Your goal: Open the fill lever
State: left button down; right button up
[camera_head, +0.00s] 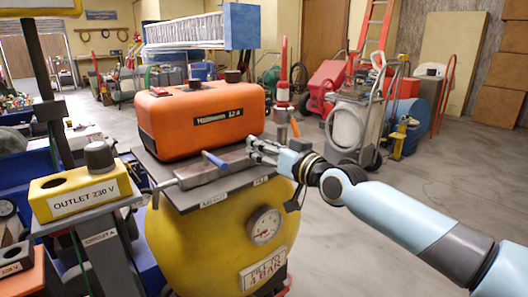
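A yellow round tank (205,240) stands in front of me with a pressure gauge (264,226) and a sign reading "FILL TO 4 BAR" (263,270). On its dark top plate are a lever with a blue handle (214,160) and, farther right, one with an orange handle (295,128). Small labels sit on the plate's front edge; the right one, partly legible, lies below my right gripper (252,150). I cannot tell for sure which lever is the fill lever. My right gripper looks open, its fingers pointing left above the plate, between the two handles. Contact is unclear. My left gripper is out of view.
An orange compressor housing (200,119) stands at the back of the plate. A yellow "OUTLET 230 V" box (82,195) is on the left. A hand truck (355,125) and a red ladder (375,30) stand behind. The floor at right is open.

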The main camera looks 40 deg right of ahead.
jog(key=shift+c, duration=0.3)
grip_shut()
